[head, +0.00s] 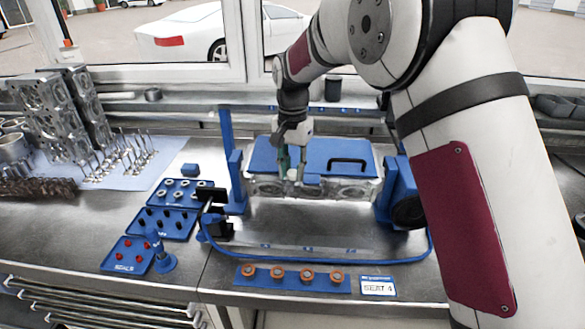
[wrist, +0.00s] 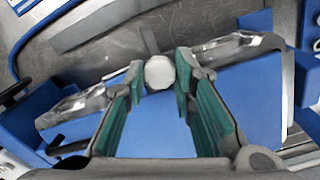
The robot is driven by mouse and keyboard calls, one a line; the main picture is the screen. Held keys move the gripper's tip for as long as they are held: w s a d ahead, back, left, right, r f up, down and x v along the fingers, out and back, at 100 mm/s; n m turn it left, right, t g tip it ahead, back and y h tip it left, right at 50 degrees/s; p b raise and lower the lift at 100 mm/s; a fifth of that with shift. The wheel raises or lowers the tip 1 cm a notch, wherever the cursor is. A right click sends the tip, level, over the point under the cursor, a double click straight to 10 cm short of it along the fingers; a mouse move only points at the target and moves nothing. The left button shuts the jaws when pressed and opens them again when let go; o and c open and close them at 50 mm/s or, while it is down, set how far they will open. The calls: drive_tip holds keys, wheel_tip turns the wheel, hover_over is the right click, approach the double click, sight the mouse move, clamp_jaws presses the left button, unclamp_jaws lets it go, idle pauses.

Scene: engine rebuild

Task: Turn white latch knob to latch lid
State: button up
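The white latch knob (wrist: 159,73) shows in the wrist view as a round cap between the tips of my gripper (wrist: 160,66). One green-padded finger is on each side of it. The fingers are spread apart, with narrow gaps beside the knob; I cannot tell if either tip touches it. In the head view my gripper (head: 292,168) points down at the front of the blue lid (head: 328,150), left of its black handle (head: 347,161). The knob is mostly hidden there by the fingers. The lid lies over a metal engine part (head: 350,188).
Blue posts stand left (head: 236,180) and right of the lid. Blue trays (head: 163,222) of small parts are at the left. A blue strip with orange rings (head: 292,279) lies at the front edge.

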clamp_jaws()
drive_tip(key=n+b, duration=0.2)
drive_tip(key=n, duration=0.1)
drive_tip(key=shift+w+n+h, duration=0.1)
drive_tip(key=shift+n+h, duration=0.2)
drive_tip(key=shift+n, duration=0.1)
drive_tip(key=n+b, duration=0.1)
drive_tip(key=n, duration=0.3)
drive_tip(key=shift+a+n+h+b, duration=0.1)
drive_tip(key=shift+n+h+b, duration=0.2)
drive_tip(key=n+b, duration=0.1)
drive_tip(key=n, duration=0.3)
drive_tip(key=shift+t, duration=0.4)
drive_tip(key=n, duration=0.5)
drive_tip(key=shift+s+t+b, duration=0.25)
drive_tip(key=shift+t+b, duration=0.05)
drive_tip(key=shift+t, duration=0.1)
drive_tip(key=shift+a+n, duration=0.1)
drive_tip(key=shift+n, duration=0.2)
drive_tip(key=o, duration=1)
unclamp_jaws()
drive_tip(key=shift+c, duration=0.2)
